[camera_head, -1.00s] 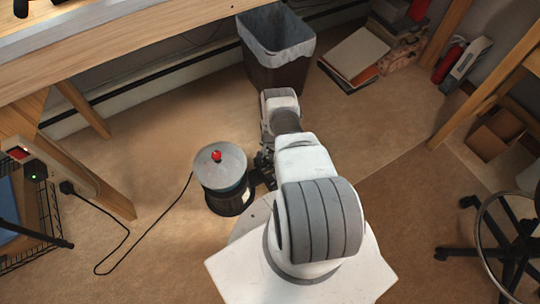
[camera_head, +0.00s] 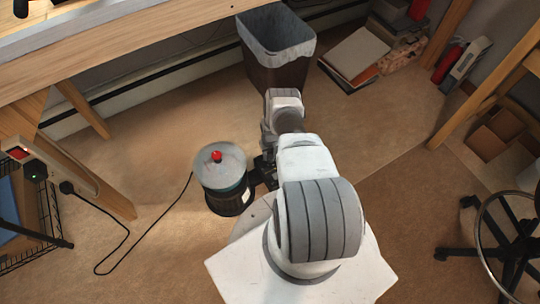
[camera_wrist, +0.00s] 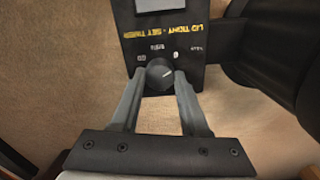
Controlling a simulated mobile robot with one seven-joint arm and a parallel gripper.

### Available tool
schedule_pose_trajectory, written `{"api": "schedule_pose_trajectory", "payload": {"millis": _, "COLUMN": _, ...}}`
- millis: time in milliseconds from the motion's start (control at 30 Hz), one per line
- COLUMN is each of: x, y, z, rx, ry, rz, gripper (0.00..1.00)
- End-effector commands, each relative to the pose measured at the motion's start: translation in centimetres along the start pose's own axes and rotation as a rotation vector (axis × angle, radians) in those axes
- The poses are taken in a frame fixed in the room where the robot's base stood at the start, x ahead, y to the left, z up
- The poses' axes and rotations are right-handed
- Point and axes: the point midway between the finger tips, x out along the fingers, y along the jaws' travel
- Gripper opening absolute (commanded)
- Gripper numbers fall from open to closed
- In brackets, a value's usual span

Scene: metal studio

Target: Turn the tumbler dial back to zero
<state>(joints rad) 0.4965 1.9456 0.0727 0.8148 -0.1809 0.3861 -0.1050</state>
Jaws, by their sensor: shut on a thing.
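The tumbler (camera_head: 221,182) stands on the floor left of my arm, a dark drum with a pale lid and a red knob on top. Its black control panel (camera_wrist: 185,48) fills the upper middle of the wrist view, with yellow lettering that appears upside down. The round black dial (camera_wrist: 159,74) sits on this panel and has a light pointer line slanting up and to the right. My gripper (camera_wrist: 160,82) is shut on the dial, one finger on each side. In the head view, my arm hides most of the gripper and the dial.
A black cord (camera_head: 150,235) runs from the tumbler across the floor to a power strip (camera_head: 35,168) at the left. A lined bin (camera_head: 277,65) stands beyond my arm. A wheeled chair (camera_head: 500,245) is at the right. Open carpet lies between.

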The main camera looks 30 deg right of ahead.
Motion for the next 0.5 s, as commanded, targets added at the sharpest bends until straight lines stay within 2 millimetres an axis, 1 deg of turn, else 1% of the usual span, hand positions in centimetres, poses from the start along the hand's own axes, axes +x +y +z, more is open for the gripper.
{"api": "schedule_pose_trajectory", "payload": {"millis": 200, "x": 0.00, "y": 0.03, "z": -0.01, "rx": -0.128, "ry": 0.001, "rz": 0.000, "gripper": 0.00}}
{"api": "schedule_pose_trajectory", "payload": {"millis": 500, "x": 0.00, "y": 0.03, "z": -0.02, "rx": -0.215, "ry": 0.001, "rz": 0.000, "gripper": 0.00}}
